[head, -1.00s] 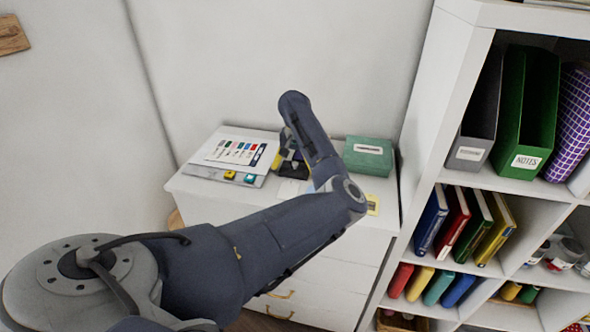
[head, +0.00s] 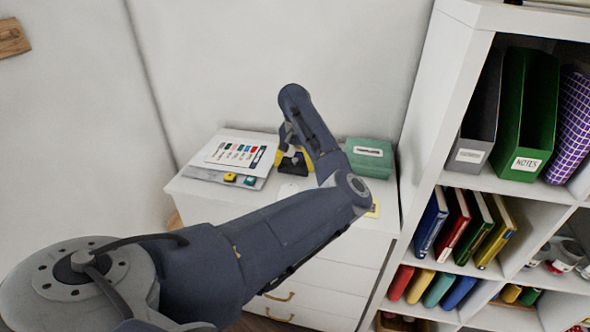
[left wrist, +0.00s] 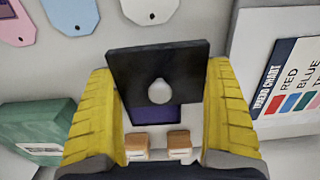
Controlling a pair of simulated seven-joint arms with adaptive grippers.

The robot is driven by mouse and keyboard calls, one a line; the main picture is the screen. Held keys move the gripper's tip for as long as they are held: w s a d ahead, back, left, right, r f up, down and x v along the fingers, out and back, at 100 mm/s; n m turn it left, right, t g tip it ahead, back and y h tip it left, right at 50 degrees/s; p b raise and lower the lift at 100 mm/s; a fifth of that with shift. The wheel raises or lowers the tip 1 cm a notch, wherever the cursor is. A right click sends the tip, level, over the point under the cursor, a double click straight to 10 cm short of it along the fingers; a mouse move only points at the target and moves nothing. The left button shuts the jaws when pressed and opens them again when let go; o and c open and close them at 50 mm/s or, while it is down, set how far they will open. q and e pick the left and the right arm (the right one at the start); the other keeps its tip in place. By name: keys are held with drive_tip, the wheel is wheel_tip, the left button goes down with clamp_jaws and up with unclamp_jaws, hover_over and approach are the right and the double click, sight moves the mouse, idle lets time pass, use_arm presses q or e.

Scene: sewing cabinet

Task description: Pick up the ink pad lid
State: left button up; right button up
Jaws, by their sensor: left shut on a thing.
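The ink pad lid (left wrist: 185,62) is a black square plate with a pale round knob, in the middle of the left wrist view. My left gripper (left wrist: 160,78) has its two yellow ribbed fingers on opposite sides of the lid and is shut on it. The purple ink pad (left wrist: 155,116) shows below the lid, partly covered by it. In the head view, my left gripper (head: 293,160) is over the white cabinet top with the dark lid at its fingers, partly hidden by my arm. My right gripper is not in view.
Two small wooden-topped blocks (left wrist: 137,146) sit near the pad. Pastel tags (left wrist: 70,14) lie past the lid. A green box (head: 370,157) stands right of my arm, the thread chart (head: 236,152) lies left. A shelf unit (head: 440,110) borders the cabinet (head: 205,197) on the right.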

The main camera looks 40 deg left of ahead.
sight(293, 159)
use_arm(q)
wheel_tip(293, 159, up, 16)
drive_tip(key=shift+r, duration=0.2)
drive_tip(key=shift+c, duration=0.2)
drive_tip(key=s+a, duration=0.2)
drive_tip(key=a, duration=0.6)
drive_tip(key=shift+a+r, duration=0.25)
drive_tip(key=shift+r, duration=0.2)
drive_tip(key=shift+o, duration=0.2)
drive_tip(key=w+a, duration=0.1)
drive_tip(key=w+a+r, duration=0.1)
drive_tip(key=w+a, duration=0.1)
drive_tip(key=shift+a+r, duration=0.1)
drive_tip(key=shift+a, duration=0.1)
drive_tip(key=shift+m, duration=0.4)
drive_tip(key=w+d+f, duration=0.2)
drive_tip(key=d+f, duration=0.1)
drive_tip(key=f, duration=0.1)
drive_tip(key=w+d+f, duration=0.3)
drive_tip(key=f, duration=0.2)
drive_tip(key=w+d+f, duration=0.2)
drive_tip(key=d+f, duration=0.1)
drive_tip(key=f, duration=0.1)
drive_tip(key=shift+w+d+f, duration=0.2)
drive_tip(key=shift+d+f, duration=0.1)
drive_tip(key=shift+f, duration=0.1)
drive_tip(key=shift+w+d, duration=0.1)
drive_tip(key=shift+d, duration=0.15)
drive_tip(key=shift+n, duration=0.4)
drive_tip(key=shift+f, duration=0.1)
